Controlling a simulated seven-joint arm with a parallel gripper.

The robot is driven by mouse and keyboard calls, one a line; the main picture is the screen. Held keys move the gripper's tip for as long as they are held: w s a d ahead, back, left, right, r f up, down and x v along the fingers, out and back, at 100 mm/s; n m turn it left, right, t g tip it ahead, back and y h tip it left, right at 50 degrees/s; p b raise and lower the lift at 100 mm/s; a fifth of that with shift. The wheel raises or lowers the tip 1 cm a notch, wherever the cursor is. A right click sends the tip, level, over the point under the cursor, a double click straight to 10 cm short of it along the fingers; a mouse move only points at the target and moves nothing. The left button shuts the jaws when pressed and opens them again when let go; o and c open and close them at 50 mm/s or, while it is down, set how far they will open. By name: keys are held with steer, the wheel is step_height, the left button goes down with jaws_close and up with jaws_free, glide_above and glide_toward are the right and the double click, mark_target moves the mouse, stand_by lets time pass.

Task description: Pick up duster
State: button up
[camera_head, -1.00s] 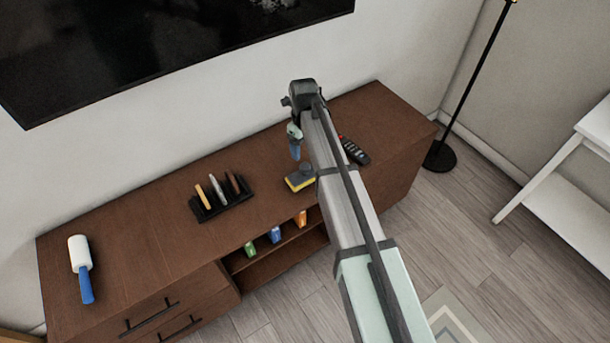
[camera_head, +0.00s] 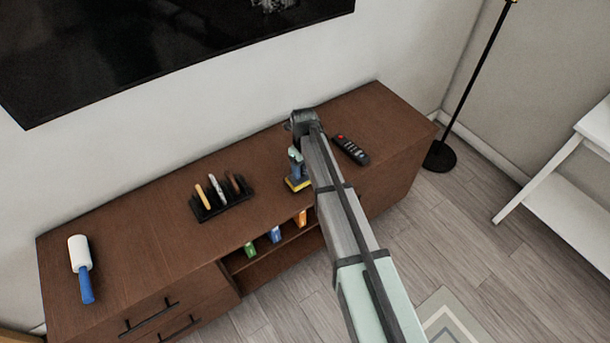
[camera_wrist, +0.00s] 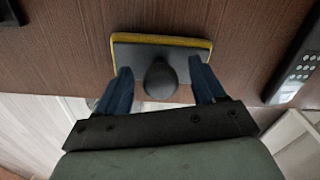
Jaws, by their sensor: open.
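The duster appears to be the block with a yellow base, a dark grey top and a round dark knob; it lies on the brown cabinet top near the front edge. In the head view the duster (camera_head: 297,185) is partly hidden by my gripper (camera_head: 296,163). In the wrist view the duster (camera_wrist: 160,52) is below the fingers, with its knob between them. My gripper (camera_wrist: 160,66) is open, with one blue finger on each side of the knob. I cannot tell whether the fingers touch it.
A black remote (camera_head: 351,149) lies right of my gripper. A black rack (camera_head: 221,206) with several upright items stands to the left. A white roller with a blue handle (camera_head: 82,268) lies at far left. The cabinet top (camera_head: 150,228) is clear between them.

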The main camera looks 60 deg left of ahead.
steer(key=shift+f, duration=0.25)
steer(key=c, duration=1.1)
step_height(320, 180, up, 10)
steer(key=shift+r, duration=0.1)
